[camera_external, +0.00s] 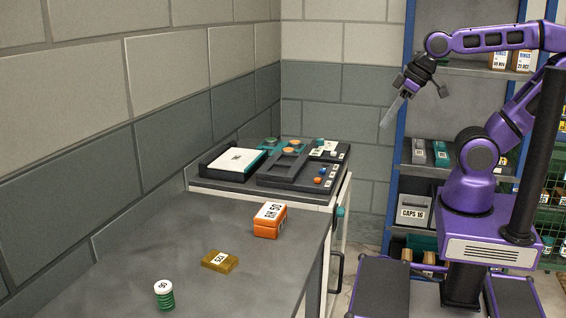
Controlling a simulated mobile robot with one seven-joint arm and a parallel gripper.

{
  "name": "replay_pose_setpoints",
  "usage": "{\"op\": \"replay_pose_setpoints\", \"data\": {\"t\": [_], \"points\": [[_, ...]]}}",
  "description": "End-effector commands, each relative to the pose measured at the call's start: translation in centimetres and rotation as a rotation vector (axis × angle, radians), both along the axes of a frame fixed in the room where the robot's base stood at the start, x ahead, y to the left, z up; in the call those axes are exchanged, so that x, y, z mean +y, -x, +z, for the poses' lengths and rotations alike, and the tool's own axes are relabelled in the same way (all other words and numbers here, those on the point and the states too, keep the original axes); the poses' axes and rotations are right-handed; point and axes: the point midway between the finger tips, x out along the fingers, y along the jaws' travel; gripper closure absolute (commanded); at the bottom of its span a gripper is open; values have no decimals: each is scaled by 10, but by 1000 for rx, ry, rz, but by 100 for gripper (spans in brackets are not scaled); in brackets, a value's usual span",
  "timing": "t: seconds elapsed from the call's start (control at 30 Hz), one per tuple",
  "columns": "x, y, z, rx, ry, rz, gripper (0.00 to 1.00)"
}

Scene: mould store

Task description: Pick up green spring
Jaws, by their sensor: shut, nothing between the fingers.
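The green spring (167,302) stands upright on the grey bench top near the front left, with a white, marked top. My gripper (388,116) is raised at the upper right, in front of the shelf and wall, pointing down and to the left. It is shut and empty, and far from the spring. Nothing hides the spring.
A brass-coloured block (220,262) and an orange box (270,220) are on the bench (180,240) beyond the spring. A dark tray (270,175) and a white-topped box (235,162) sit at its far end. Shelves (440,182) stand behind my arm.

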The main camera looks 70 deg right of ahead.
Motion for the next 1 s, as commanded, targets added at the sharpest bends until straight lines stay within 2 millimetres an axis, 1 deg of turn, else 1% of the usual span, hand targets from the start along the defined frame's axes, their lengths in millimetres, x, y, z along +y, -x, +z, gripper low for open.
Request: {"op": "replay_pose_setpoints", "data": {"t": [0.47, 0.5, 0.57, 0.6, 0.67, 0.8, 0.9, 1.0], "points": [[0, 0, 0, 0, 0, 0, 100], [0, 0, 0, 0, 0, 0, 93], [0, 0, 0, 0, 0, 0, 82], [0, 0, 0, 0, 0, 0, 75], [0, 0, 0, 0, 0, 0, 64], [0, 0, 0, 0, 0, 0, 39], [0, 0, 0, 0, 0, 0, 22], [0, 0, 0, 0, 0, 0, 22]]}}
